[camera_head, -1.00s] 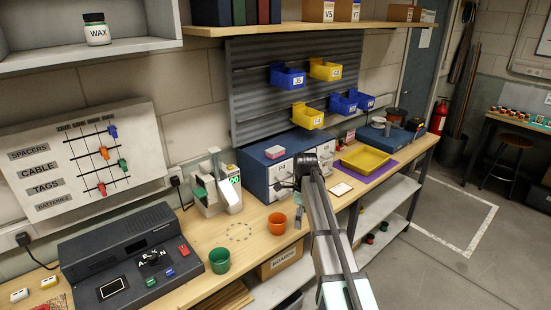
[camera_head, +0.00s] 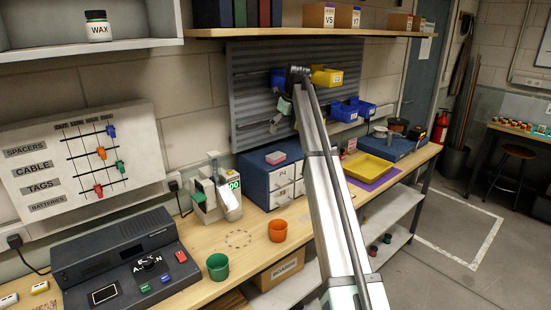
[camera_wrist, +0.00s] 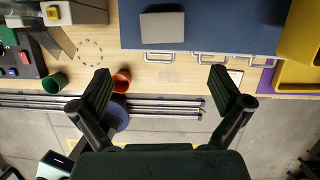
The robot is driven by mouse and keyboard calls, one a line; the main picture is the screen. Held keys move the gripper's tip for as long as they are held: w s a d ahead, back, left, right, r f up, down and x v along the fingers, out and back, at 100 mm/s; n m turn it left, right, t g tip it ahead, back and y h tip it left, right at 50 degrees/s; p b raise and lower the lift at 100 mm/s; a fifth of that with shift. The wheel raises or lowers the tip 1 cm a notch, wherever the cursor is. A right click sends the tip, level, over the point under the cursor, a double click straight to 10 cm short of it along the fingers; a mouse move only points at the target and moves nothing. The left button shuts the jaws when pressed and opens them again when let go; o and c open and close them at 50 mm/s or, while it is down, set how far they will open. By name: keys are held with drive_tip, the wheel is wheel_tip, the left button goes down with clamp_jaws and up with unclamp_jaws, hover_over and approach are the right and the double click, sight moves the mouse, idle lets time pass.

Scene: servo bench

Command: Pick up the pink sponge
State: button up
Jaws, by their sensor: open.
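The pink sponge (camera_head: 276,157) lies on top of the blue drawer cabinet (camera_head: 252,184), near its left part. In the wrist view, a dull grey-looking block, apparently the sponge (camera_wrist: 162,27), lies on the blue cabinet top (camera_wrist: 225,30) at the upper middle. My gripper (camera_head: 279,112) is raised above the cabinet, in front of the ridged panel. In the wrist view my gripper (camera_wrist: 160,76) is open, with nothing between its fingers. The block shows beyond the fingertips, toward the top of the picture.
A yellow tray (camera_head: 371,166) stands right of the cabinet. Blue bins (camera_head: 345,110) and a yellow bin (camera_head: 327,77) hang on the panel behind my arm. An orange cup (camera_head: 277,228) and a green cup (camera_head: 217,266) stand on the bench. A shelf (camera_head: 300,31) runs above.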

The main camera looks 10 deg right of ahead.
drive_tip(key=p, duration=0.2)
hover_over(276, 155)
drive_tip(key=s, duration=0.2)
drive_tip(key=f, duration=0.8)
drive_tip(key=shift+w+d, duration=0.15)
drive_tip(key=shift+d, duration=0.25)
drive_tip(key=p+x, duration=0.3)
drive_tip(key=shift+w+f, duration=0.3)
drive_tip(key=shift+f, duration=0.05)
drive_tip(key=shift+w+f, duration=0.15)
drive_tip(key=shift+f, duration=0.45)
drive_tip(key=c, duration=0.9)
